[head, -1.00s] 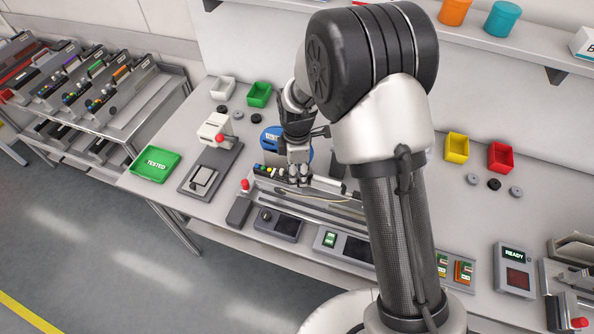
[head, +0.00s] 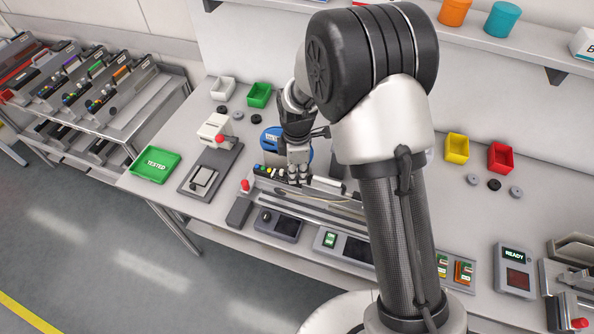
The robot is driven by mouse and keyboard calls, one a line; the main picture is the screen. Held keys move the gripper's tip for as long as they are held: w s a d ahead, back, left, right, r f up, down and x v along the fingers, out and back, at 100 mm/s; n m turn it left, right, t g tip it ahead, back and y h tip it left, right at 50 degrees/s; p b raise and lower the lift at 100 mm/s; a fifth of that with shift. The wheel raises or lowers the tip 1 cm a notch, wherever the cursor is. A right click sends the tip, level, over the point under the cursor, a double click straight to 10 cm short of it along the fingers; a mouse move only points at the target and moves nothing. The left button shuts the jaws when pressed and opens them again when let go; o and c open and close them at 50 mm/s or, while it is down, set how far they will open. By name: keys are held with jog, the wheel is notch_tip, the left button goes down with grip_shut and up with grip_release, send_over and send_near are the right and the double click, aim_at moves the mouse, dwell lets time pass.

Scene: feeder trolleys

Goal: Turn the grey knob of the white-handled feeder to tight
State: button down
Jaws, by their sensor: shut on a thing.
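The white-handled feeder (head: 343,199) lies in the fixture on the bench, partly behind my arm. Its white handle (head: 328,184) shows just right of my gripper. Coloured buttons (head: 268,172) sit on its top, left of the gripper. My gripper (head: 298,182) points down onto the feeder's top between the buttons and the white handle. Its fingers are closed at the place of the grey knob. The knob itself is hidden by the fingers, so its setting cannot be seen.
A red-knobbed clamp (head: 245,185) stands at the fixture's left end. A blue round container (head: 271,139) is close behind my gripper. A green TESTED tray (head: 155,165) lies at left. A trolley with several feeders (head: 157,101) stands further left.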

aim_at(297, 174)
jog(key=shift+m, duration=0.3)
jog(key=m, duration=0.4)
jog(key=shift+m, duration=2.3)
jog(key=c, duration=1.5)
grip_release()
notch_tip(297, 174, up, 12)
